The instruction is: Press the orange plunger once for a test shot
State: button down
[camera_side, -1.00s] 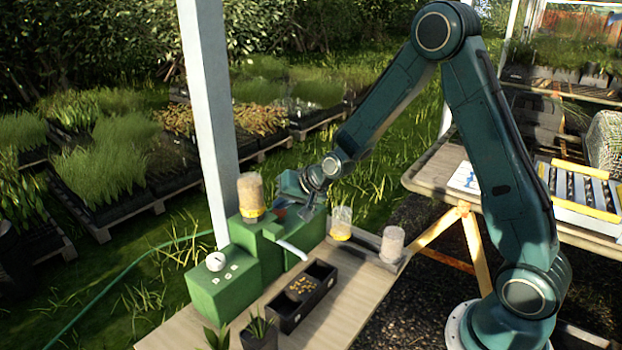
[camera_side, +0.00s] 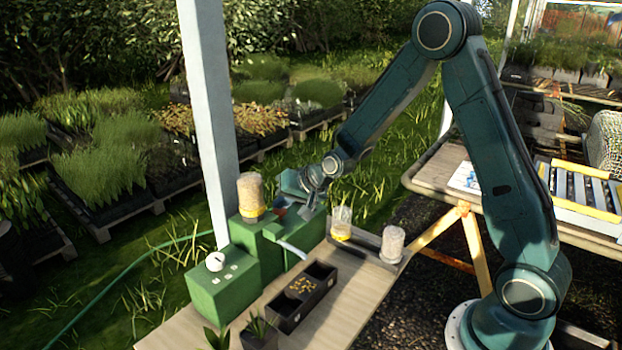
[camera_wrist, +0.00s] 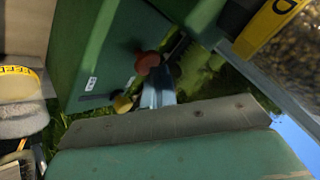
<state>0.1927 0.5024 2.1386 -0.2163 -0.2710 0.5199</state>
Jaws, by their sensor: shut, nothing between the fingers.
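The green dispensing machine (camera_side: 222,285) stands on the wooden bench. The orange plunger (camera_wrist: 148,62) shows in the wrist view as a round orange-red knob against the machine's green side. In the side view an orange part (camera_side: 281,209) shows just left of my gripper, partly hidden. My gripper (camera_side: 308,212) is shut and empty, pointing down beside the machine's top. In the wrist view its fingertips (camera_wrist: 158,94) appear just below the knob. I cannot tell whether they touch it.
A seed-filled clear hopper (camera_side: 250,192) stands on the machine left of my gripper. A black tray (camera_side: 289,318) holds yellow seeds below the pale spout (camera_side: 292,250).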

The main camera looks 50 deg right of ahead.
aim_at(284, 212)
jog(key=shift+r, duration=0.9)
jog(key=shift+r, duration=0.15)
jog(key=shift+r, duration=2.4)
jog(key=s+a+r+n+g, duration=0.1)
jog(key=s+a+r+n, duration=0.1)
jog(key=s+r, duration=0.45)
jog(key=s+a+r+n+g, duration=0.1)
jog(key=s+a+r+n, duration=0.15)
jog(key=s, duration=0.75)
jog(key=s+r+n+g+h, duration=0.1)
jog(key=s+n, duration=0.2)
jog(key=s, duration=1.4)
jog(key=shift+s+r+g, duration=0.15)
jog(key=shift+r+g, duration=0.15)
jog(key=shift+r, duration=0.05)
